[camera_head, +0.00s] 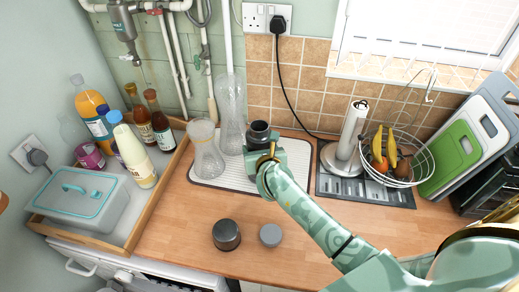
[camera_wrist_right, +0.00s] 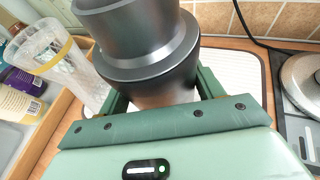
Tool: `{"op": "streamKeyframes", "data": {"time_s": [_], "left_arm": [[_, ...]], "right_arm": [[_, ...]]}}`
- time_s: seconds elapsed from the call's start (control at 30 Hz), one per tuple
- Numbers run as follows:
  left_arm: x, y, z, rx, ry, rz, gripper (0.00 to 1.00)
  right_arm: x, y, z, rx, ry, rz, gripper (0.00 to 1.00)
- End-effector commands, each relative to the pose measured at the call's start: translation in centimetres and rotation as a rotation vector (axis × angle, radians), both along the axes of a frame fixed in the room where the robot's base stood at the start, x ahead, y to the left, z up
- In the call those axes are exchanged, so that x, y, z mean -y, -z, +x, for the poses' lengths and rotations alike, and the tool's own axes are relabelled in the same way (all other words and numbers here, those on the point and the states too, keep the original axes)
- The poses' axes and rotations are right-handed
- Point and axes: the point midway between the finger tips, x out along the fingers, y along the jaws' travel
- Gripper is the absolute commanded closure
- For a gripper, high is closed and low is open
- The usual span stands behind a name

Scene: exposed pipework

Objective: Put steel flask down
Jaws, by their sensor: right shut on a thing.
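The steel flask (camera_head: 259,129) is dark grey and stands roughly upright in my right gripper (camera_head: 265,157), at the back of the white ribbed mat near the tiled wall. In the right wrist view the flask (camera_wrist_right: 145,45) fills the space between the green jaws (camera_wrist_right: 155,98), which are shut on it. Its lower end is hidden behind the gripper, so I cannot tell whether it touches the mat (camera_head: 238,178). My left gripper is not in view.
A tall glass vase (camera_head: 231,112) and a waisted glass (camera_head: 206,150) stand close left of the flask. A paper-towel holder (camera_head: 350,135) and fruit basket (camera_head: 398,160) are to the right. A dark cup (camera_head: 226,235) and grey lid (camera_head: 271,235) sit in front. Wooden counter (camera_head: 175,235) is clear at front left.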

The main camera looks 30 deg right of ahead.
Motion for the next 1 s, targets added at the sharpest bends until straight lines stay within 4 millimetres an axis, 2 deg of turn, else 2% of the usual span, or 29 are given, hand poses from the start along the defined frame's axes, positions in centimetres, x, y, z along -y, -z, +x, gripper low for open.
{"op": "streamKeyframes", "data": {"time_s": [0.23,0.27,0.3,0.33,0.67,0.77,1.0], "left_arm": [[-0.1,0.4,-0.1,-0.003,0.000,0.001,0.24],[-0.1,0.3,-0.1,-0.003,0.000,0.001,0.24],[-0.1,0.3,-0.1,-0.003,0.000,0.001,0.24],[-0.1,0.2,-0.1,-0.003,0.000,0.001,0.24],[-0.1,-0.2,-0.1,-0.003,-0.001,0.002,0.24],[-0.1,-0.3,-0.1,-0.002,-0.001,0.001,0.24],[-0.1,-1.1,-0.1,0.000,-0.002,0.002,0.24]], "right_arm": [[0.0,0.3,0.0,0.003,0.000,-0.002,0.72],[0.0,0.4,0.0,0.000,0.000,0.000,0.28],[0.0,0.3,0.0,0.000,0.000,0.000,0.17],[0.0,0.3,0.0,0.000,0.000,0.000,0.12],[0.0,-0.2,0.0,0.001,0.000,0.000,0.12],[-0.3,-0.6,-1.2,0.000,-0.001,-0.001,0.12],[-1.6,-2.7,-6.3,-0.001,-0.001,0.002,0.12]]}}
